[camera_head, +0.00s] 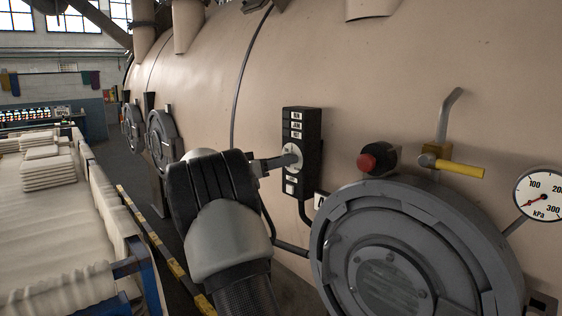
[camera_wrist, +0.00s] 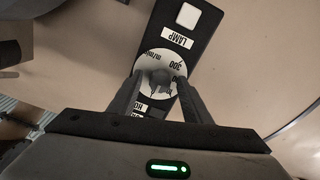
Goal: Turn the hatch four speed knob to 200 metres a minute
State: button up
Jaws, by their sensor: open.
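The speed knob (camera_head: 293,154) is a grey knob on a white round dial, low on a narrow black panel (camera_head: 299,123) fixed to the big beige vessel. In the wrist view the knob (camera_wrist: 160,77) sits on the dial (camera_wrist: 152,60), where "m/min" and "300" can be read. My gripper (camera_wrist: 159,86) is open, with one finger on each side of the knob; I cannot tell whether they touch it. It also reaches the panel from the left in the head view (camera_head: 281,160). The fingers hide part of the dial, and the knob's setting cannot be read.
A round grey hatch (camera_head: 405,260) stands right of the panel, with a red button (camera_head: 369,163), a yellow-handled valve (camera_head: 458,167) and a kPa gauge (camera_head: 542,194) near it. A trolley of pale cloth (camera_head: 55,240) stands at left. A white square (camera_wrist: 188,16) is beside the LAMP label.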

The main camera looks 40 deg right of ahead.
jog(key=c, duration=1)
jog(key=shift+c, duration=0.2)
jog(key=shift+f+n+b, duration=0.1)
jog(key=shift+n+b, duration=0.2)
jog(key=shift+n+p, duration=0.75)
jog(key=shift+n, duration=8.85)
